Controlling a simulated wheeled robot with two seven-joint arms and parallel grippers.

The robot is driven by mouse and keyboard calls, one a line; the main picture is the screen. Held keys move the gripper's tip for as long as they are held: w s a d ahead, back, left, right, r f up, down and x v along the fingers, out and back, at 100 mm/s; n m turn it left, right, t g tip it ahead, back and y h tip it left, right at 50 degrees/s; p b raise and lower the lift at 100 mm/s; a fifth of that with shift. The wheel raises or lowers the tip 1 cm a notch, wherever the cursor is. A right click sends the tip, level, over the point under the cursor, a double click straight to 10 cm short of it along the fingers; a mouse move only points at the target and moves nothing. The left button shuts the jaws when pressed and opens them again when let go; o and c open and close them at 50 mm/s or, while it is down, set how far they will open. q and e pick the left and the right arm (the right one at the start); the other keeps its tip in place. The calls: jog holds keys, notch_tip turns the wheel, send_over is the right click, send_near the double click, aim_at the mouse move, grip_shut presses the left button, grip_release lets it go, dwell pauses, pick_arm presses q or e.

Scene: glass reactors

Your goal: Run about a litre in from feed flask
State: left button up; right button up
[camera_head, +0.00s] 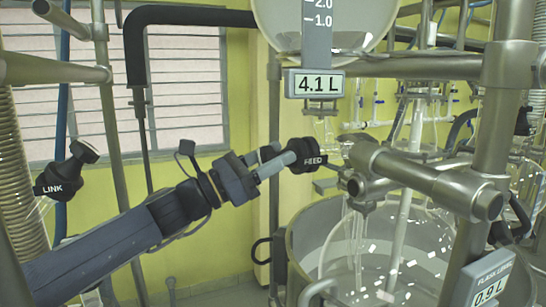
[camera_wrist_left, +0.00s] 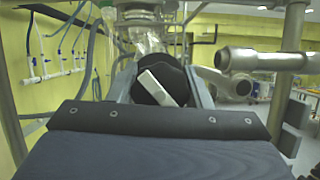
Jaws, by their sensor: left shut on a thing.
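The feed flask (camera_head: 275,25) is a round glass vessel at the top, cut off by the frame. Its scale shows 2.0 and 1.0, and its readout (camera_head: 315,84) says 4.1 L. Below it is the black FEED knob (camera_head: 313,157). My left gripper (camera_head: 292,158) is shut on this knob from the left. In the left wrist view the knob (camera_wrist_left: 145,84) sits between the fingers, with a white bar lying diagonally on its face. The glass vessel (camera_head: 425,250) stands below, and the flask level readout (camera_head: 490,285) says 0.9 L. My right gripper is out of view.
A black LINK knob (camera_head: 62,178) is at the left, apart from my arm. Metal frame tubes and clamps (camera_head: 430,185) stand close to the right of the FEED knob. A large grey pot (camera_head: 300,262) surrounds the lower glass vessel. A barred window (camera_head: 185,80) is behind.

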pick_arm(q)
jog(key=m+g, duration=0.2)
jog(key=m, duration=0.1)
jog(key=m+g, duration=0.1)
jog(key=m, duration=0.2)
jog(key=shift+m+g+h, duration=0.3)
jog(key=shift+m+g, duration=0.1)
jog(key=m+g, duration=0.1)
jog(key=m, duration=0.3)
jog(key=m+g+y+p, duration=0.1)
jog(key=m+g, duration=0.1)
jog(key=m, duration=0.1)
jog(key=shift+s+f+m, duration=0.1)
jog(key=shift+s+m, duration=0.05)
jog(key=shift+m, duration=0.25)
jog(key=o, duration=1)
